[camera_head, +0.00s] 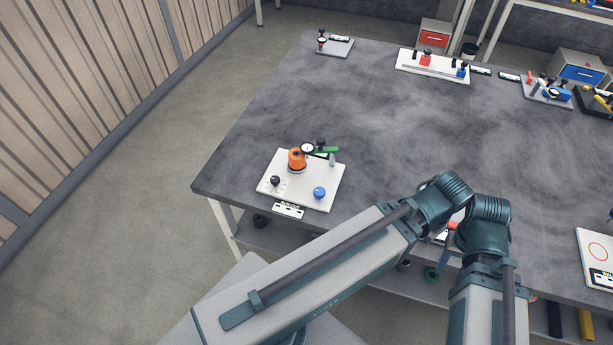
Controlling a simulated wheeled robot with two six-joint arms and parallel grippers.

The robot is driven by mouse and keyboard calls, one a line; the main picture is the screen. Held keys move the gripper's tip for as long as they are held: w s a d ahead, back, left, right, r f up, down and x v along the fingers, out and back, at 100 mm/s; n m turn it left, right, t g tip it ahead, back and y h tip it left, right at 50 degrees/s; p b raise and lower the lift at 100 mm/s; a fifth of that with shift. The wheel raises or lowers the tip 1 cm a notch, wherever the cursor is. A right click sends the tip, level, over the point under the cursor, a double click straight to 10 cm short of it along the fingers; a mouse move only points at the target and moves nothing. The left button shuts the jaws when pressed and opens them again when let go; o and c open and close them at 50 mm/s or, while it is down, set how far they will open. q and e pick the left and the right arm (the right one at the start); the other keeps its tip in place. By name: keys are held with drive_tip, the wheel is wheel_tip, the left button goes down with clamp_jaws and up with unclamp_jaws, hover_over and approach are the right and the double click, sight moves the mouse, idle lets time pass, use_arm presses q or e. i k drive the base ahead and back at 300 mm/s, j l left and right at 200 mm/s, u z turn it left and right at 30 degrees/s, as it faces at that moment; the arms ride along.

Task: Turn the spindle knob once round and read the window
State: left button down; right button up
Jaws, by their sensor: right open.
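A pale board (325,196) lies at the near left corner of the table. On it stands an orange knob (297,160), apparently the spindle knob. A round white dial (307,148) on a dark holder is close behind it. A green part (327,150) is to the right of the dial. A black knob (275,181) and a blue knob (319,192) sit near the board's front. Any reading is too small to make out. My bent arm crosses the lower middle, apart from the board. No jaws show clearly; a dark piece cut off at the right edge may be my right gripper.
A black-and-white label (289,211) is at the board's front edge. Other boards stand along the table's back (433,66) and right side (597,258). The middle of the dark table (390,130) is clear. My arm hides part of the front edge.

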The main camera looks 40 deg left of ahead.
sight(319, 193)
drive_tip(key=u, duration=1.25)
